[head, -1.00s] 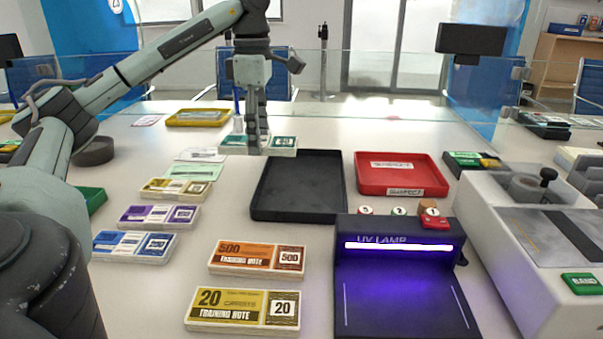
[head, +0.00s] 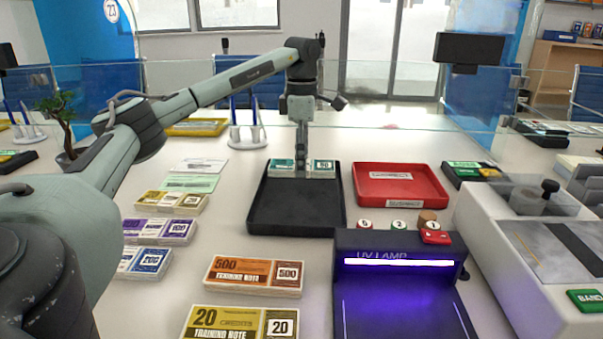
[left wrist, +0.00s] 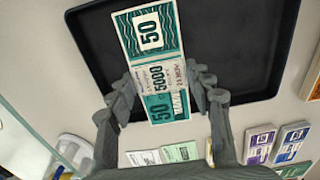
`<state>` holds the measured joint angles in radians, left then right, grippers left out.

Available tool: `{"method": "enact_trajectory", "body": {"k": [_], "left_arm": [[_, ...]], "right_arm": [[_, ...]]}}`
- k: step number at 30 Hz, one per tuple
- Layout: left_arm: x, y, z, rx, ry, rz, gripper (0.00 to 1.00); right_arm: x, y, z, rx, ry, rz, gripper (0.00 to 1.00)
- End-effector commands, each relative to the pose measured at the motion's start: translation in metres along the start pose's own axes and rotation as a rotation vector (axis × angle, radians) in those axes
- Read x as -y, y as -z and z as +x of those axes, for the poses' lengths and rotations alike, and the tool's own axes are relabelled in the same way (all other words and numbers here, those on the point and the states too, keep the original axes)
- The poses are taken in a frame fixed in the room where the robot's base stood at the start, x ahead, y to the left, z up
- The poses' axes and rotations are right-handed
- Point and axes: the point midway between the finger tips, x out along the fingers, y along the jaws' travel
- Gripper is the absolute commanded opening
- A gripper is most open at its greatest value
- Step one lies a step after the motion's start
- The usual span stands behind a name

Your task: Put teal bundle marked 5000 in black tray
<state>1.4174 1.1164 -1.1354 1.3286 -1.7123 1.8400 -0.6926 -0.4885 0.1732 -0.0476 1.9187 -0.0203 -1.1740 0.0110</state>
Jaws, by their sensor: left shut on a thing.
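The teal bundle (head: 322,169), printed with 50 and with 5000 on its band, is at the far end of the black tray (head: 295,207). My left gripper (head: 301,166) points down and is shut across the bundle's middle. In the left wrist view the bundle (left wrist: 151,38) lies between the two fingers (left wrist: 162,88), with the dark tray floor (left wrist: 232,45) behind it. Whether the bundle touches the tray floor or hangs just above it, I cannot tell. The rest of the tray is empty. My right gripper is not in view.
A red tray (head: 400,183) stands right of the black tray. A UV lamp (head: 400,275) stands in front. Orange 500 (head: 253,275) and yellow 20 (head: 240,324) bundles lie front left, with purple (head: 158,230) and other bundles farther left. A glass screen runs behind.

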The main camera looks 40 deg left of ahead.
Motion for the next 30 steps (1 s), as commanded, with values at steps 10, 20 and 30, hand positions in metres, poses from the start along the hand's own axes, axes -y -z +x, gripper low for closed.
{"method": "enact_trajectory", "body": {"k": [10, 20, 30], "left_arm": [[0.001, 0.001, 0.039, -0.001, 0.000, -0.001, 0.15], [0.001, 0.001, 0.042, -0.001, 0.001, -0.001, 0.15], [0.001, 0.001, 0.042, -0.001, 0.000, -0.001, 0.72]], "right_arm": [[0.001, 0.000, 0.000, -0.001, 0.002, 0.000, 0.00], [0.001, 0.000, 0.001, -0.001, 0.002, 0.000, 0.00], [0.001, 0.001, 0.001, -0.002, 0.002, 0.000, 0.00]]}}
